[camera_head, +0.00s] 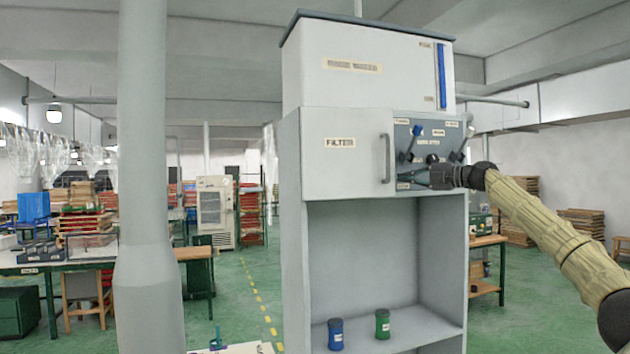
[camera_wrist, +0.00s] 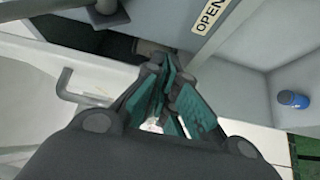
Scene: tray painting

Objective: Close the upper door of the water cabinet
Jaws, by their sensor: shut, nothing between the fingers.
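The water cabinet (camera_head: 291,230) stands upright in the middle of the head view. My gripper (camera_head: 405,180) is just right of the handle, low in front of the control panel (camera_head: 437,132), pointing left. In the wrist view my gripper (camera_wrist: 165,95) is shut and empty, its fingertips by a dark gap (camera_wrist: 112,43). Contact is unclear.
A blue canister (camera_head: 335,335) and a green canister (camera_head: 382,324) stand on the open lower shelf (camera_head: 410,335). A grey pillar (camera_head: 145,170) stands at left.

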